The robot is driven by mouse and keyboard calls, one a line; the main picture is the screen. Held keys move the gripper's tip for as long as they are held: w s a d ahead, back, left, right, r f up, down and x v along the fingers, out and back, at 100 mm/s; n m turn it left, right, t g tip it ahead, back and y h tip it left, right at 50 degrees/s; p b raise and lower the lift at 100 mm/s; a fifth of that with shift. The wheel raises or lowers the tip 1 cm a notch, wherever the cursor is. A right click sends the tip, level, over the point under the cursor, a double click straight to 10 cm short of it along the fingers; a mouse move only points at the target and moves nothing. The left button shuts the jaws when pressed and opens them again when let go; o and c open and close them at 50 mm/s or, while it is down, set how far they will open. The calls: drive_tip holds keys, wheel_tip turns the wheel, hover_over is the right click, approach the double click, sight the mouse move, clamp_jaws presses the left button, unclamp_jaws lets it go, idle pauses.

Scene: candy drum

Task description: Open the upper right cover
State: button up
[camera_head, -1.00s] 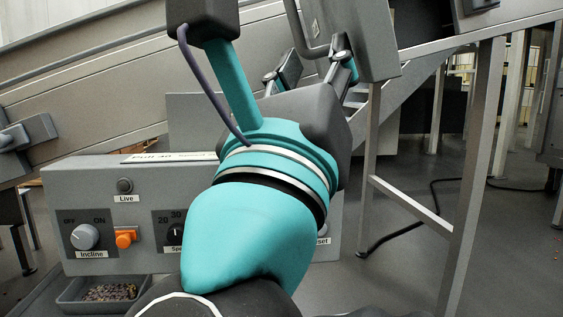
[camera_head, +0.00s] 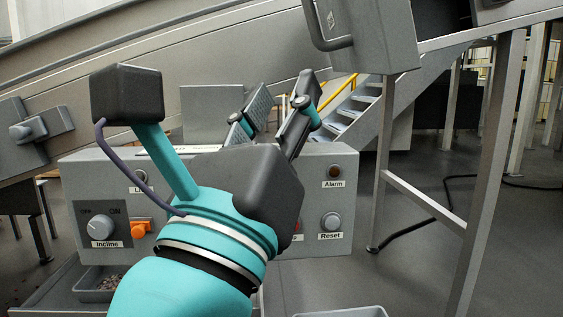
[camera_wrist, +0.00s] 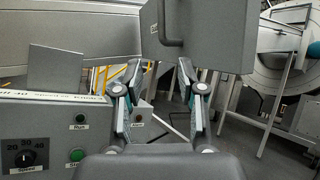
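A grey box-like cover (camera_head: 378,38) hangs at the upper right of the head view, with a dark bar handle (camera_head: 322,40) on its left side. In the wrist view the cover (camera_wrist: 222,38) is at the top, and its handle (camera_wrist: 163,25) is above and between my fingers. My gripper (camera_head: 282,98) is open and empty below and left of the handle, apart from it. Its two fingers also show spread apart in the wrist view (camera_wrist: 160,90). Whether the cover is shut or ajar is not clear.
A grey control panel (camera_head: 340,230) with knobs and buttons stands behind and below my arm. Metal frame legs (camera_head: 485,180) stand at the right. A small tray of bits (camera_head: 95,285) is at the lower left. A sloping conveyor wall (camera_head: 230,60) crosses behind.

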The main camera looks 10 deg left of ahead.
drive_tip(key=s+a+f, duration=0.2)
drive_tip(key=a+f, duration=0.3)
drive_tip(key=shift+a+f, duration=0.2)
drive_tip(key=shift+a, duration=0.05)
idle(0.8)
